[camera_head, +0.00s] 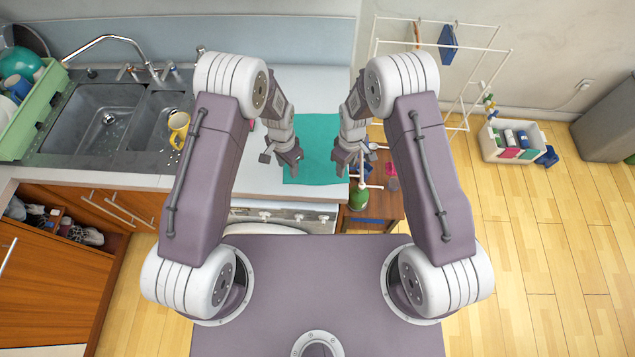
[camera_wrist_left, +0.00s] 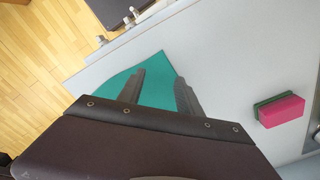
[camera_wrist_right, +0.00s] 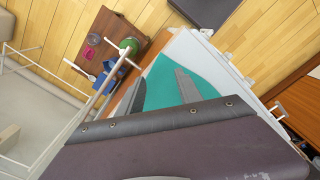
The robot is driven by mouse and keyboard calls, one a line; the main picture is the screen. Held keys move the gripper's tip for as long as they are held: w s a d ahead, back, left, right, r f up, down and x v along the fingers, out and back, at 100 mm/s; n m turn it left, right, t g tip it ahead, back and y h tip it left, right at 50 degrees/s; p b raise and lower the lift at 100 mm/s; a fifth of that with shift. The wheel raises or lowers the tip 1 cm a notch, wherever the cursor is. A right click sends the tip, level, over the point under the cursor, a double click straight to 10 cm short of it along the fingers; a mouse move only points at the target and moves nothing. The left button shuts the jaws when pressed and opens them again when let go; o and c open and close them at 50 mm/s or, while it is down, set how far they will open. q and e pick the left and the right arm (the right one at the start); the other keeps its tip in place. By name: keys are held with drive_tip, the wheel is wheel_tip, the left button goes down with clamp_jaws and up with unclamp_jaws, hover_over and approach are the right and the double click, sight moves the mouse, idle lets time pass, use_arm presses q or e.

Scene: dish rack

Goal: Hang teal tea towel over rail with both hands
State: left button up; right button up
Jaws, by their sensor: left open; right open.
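The teal tea towel (camera_head: 316,140) lies flat on the pale countertop between my two grippers. It also shows beyond the fingers in the left wrist view (camera_wrist_left: 155,88) and in the right wrist view (camera_wrist_right: 160,84). My left gripper (camera_head: 279,158) is open and empty near the towel's left edge. My right gripper (camera_head: 349,160) is open and empty near its right edge. I cannot tell how high the fingertips are above the cloth. A white rail rack (camera_head: 440,45) stands at the right by the wall; its lower part is partly hidden by my right arm.
A sink (camera_head: 100,110) with a yellow mug (camera_head: 178,125) and a green dish rack (camera_head: 35,110) are at the left. A pink and green sponge (camera_wrist_left: 282,109) lies on the counter. A small brown table (camera_head: 385,200) with a green bottle stands right of the counter. A white crate (camera_head: 510,140) sits on the floor.

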sight(289, 176)
use_arm(q)
wheel_tip(289, 176, down, 4)
drive_tip(key=shift+w+a+r, duration=0.1)
drive_tip(key=shift+a+r, duration=0.05)
drive_tip(key=shift+r, duration=0.05)
use_arm(e)
wheel_tip(289, 176, down, 4)
drive_tip(key=shift+w+a+r, duration=0.1)
drive_tip(key=shift+a+r, duration=0.05)
drive_tip(key=shift+r, duration=0.05)
use_arm(q)
drive_tip(key=shift+a+f, duration=0.15)
use_arm(e)
drive_tip(key=shift+a+f, duration=0.1)
drive_tip(key=shift+a, duration=0.1)
drive_tip(key=shift+d, duration=0.1)
use_arm(q)
drive_tip(key=shift+d, duration=0.2)
use_arm(e)
drive_tip(key=shift+d, duration=0.1)
